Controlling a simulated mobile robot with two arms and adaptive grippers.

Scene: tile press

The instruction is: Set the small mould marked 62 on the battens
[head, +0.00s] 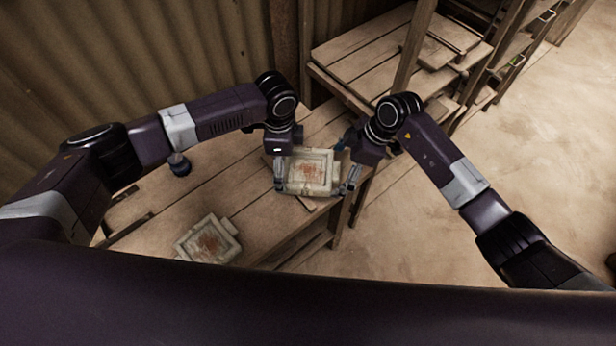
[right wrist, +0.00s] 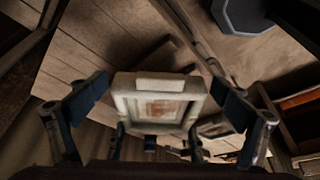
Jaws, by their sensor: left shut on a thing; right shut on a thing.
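A pale, square mould with a rust-brown centre (head: 310,172) is held between my two grippers over the right end of the plank table. My left gripper (head: 281,180) is shut on its left side. My right gripper (head: 349,180) is shut on its right side. The mould also shows in the right wrist view (right wrist: 160,104), between the fingers. A similar mould (head: 208,242) lies at the table's near side. The number 62 cannot be read on either. Two dark strips, perhaps the battens (head: 128,226), lie at the table's left end.
A corrugated wall borders the left. Open floor (head: 440,240) lies to the right.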

